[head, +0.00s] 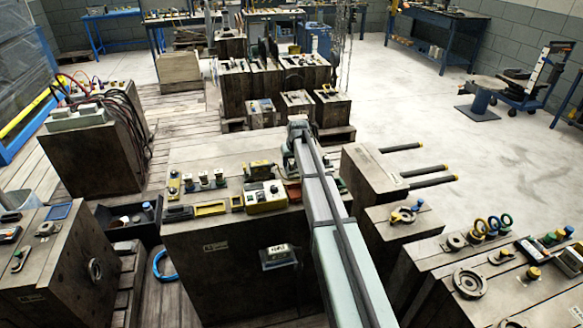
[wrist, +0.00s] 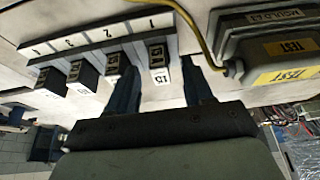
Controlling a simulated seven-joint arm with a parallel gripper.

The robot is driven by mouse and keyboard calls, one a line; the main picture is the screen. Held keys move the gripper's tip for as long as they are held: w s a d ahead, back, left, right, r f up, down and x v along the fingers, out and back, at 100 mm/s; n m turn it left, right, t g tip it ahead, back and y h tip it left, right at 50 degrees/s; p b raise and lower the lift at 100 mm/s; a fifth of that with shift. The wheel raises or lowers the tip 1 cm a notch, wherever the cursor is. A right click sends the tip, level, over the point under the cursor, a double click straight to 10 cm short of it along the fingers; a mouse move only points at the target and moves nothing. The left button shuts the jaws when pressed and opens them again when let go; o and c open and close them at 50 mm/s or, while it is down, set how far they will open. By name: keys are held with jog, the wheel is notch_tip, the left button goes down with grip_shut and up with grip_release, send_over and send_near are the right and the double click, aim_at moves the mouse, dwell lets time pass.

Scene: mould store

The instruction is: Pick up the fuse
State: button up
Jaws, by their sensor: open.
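In the wrist view a small dark block fuse (wrist: 158,54) with a white label reading 15 stands at number 1 of a numbered white strip (wrist: 95,35). My gripper (wrist: 158,66) is open, with one dark finger on each side of this fuse. A gap shows between the fuse and the right finger; the left finger lies between it and the neighbouring fuse (wrist: 114,66). More similar fuses (wrist: 82,74) stand at the other numbers. In the head view my arm reaches over the bench block, and I cannot make out the fingertips there.
In the wrist view a grey and yellow TEST box (wrist: 284,57) and a yellow cable (wrist: 192,22) lie close right of the fingers. In the head view a yellow-fronted instrument (head: 265,197) and other small parts crowd the dark block (head: 225,245). Open floor (head: 430,115) lies right.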

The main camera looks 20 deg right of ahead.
jog(key=shift+w+f, duration=0.25)
jog(key=shift+f, duration=0.35)
grip_shut()
